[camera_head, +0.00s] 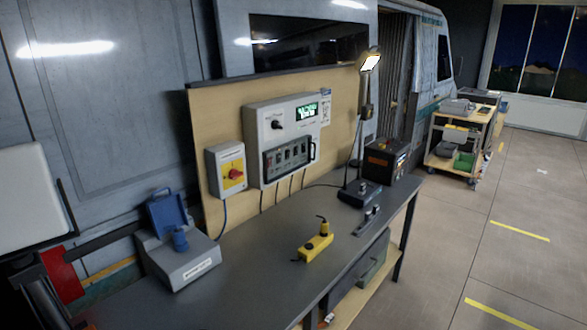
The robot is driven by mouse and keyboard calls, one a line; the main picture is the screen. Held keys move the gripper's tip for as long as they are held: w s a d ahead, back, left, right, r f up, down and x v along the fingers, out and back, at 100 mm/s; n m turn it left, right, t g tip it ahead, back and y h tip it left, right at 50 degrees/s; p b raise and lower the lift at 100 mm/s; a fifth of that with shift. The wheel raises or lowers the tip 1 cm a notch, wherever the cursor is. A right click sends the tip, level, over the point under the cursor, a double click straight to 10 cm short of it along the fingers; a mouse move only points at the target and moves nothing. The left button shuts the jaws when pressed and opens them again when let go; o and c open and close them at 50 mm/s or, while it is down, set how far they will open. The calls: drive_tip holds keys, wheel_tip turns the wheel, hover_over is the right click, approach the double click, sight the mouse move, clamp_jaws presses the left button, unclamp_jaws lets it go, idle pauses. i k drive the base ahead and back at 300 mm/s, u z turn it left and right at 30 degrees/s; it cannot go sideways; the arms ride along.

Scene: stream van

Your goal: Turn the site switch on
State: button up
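A grey switch box (213,168) is mounted on the wooden backboard behind the workbench. It carries a red rotary knob (235,174) on a yellow plate, and its label is too small to read. To its right is a larger grey control panel (254,141) with a black knob (276,124), a lit green display (306,110) and a black-framed row of small switches (287,156). I cannot tell which of these is named the site switch, nor read the switch positions. My gripper is not clearly visible, and nothing is seen touching the panels.
On the dark workbench (250,270) stand a grey box with a blue lid (182,262), a yellow device (316,247), a lit lamp (371,62) and a black-orange unit (384,160). A cart (458,145) stands back right. Floor to the right is clear.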

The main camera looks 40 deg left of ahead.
sight(234, 174)
drive_tip(key=u, duration=0.5)
drive_tip(key=i, duration=1)
drive_tip(key=u, duration=0.75)
